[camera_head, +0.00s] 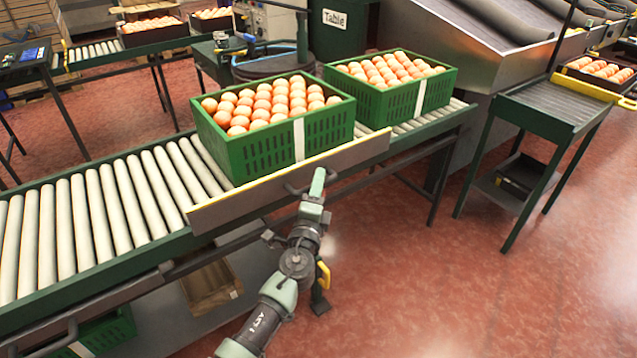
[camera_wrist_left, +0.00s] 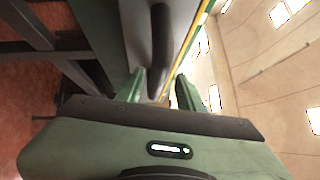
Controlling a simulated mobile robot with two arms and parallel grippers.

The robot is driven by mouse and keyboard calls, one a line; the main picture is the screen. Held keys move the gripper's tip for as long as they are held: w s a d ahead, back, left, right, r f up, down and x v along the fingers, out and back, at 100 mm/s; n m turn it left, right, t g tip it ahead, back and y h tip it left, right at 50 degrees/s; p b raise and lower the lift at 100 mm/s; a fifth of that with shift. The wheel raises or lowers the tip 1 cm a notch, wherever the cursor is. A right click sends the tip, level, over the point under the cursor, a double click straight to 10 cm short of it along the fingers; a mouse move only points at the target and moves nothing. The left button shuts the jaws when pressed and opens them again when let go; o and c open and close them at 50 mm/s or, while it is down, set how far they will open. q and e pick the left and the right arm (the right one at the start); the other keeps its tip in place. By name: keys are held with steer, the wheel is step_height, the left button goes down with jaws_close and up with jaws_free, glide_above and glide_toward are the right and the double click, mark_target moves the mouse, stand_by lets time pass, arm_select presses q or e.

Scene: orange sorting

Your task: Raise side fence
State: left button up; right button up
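The side fence (camera_head: 235,204) is a grey metal plate with a yellow top edge, along the near side of the roller conveyor, in front of the egg-filled green crates. A dark bar handle (camera_wrist_left: 160,45) on its outer face shows in the left wrist view. My left gripper (camera_head: 317,184) is at this handle in the head view. In the left wrist view my left gripper (camera_wrist_left: 160,88) has its two green fingers apart, one on each side of the handle, with small gaps visible. My right gripper is in neither view.
Two green crates, one nearer (camera_head: 240,158) and one farther right (camera_head: 400,104), stand on the conveyor rollers (camera_head: 110,205). A small green-framed table (camera_head: 545,108) stands at the right. Red floor (camera_head: 430,280) is open in front.

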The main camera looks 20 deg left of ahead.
arm_select(q)
steer(key=s, duration=0.7)
steer(key=shift+d+f, duration=0.4)
steer(key=shift+f, duration=0.05)
